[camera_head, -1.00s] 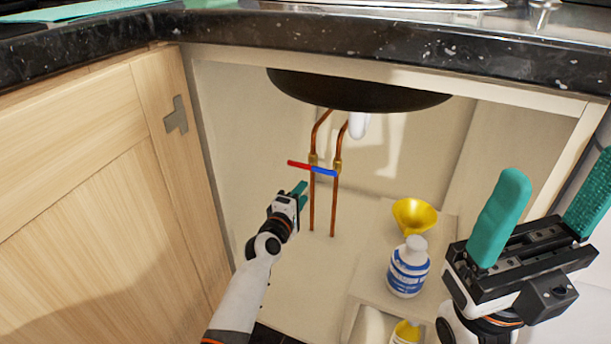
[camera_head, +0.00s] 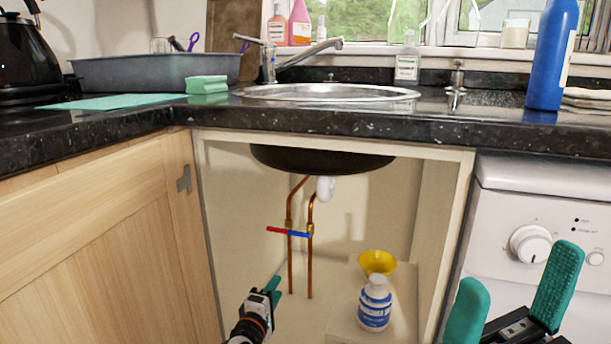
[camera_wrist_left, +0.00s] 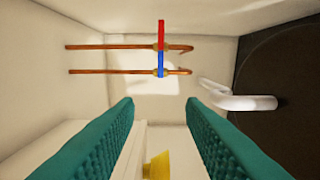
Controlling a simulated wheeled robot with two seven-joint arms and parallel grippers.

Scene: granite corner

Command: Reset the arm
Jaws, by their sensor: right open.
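My left gripper (camera_head: 271,290) is inside the open cupboard under the sink, low and in front of the copper pipes (camera_head: 291,265). In the left wrist view its two teal fingers (camera_wrist_left: 160,135) stand wide apart with nothing between them. The red valve handle (camera_head: 279,229) and blue valve handle (camera_head: 300,234) sit on the pipes, beyond the left gripper and apart from it. They lie end to end across the pipes. My right gripper (camera_head: 513,298) is at the lower right, in front of the white appliance. Its teal fingers are apart and empty.
A white bottle with a blue label (camera_head: 375,305) and a yellow funnel (camera_head: 378,262) stand on the cupboard's right side. The black counter edge (camera_head: 330,121) and sink bowl (camera_head: 320,160) hang above. A wooden door (camera_head: 100,235) is at left; a washing machine (camera_head: 540,200) is at right.

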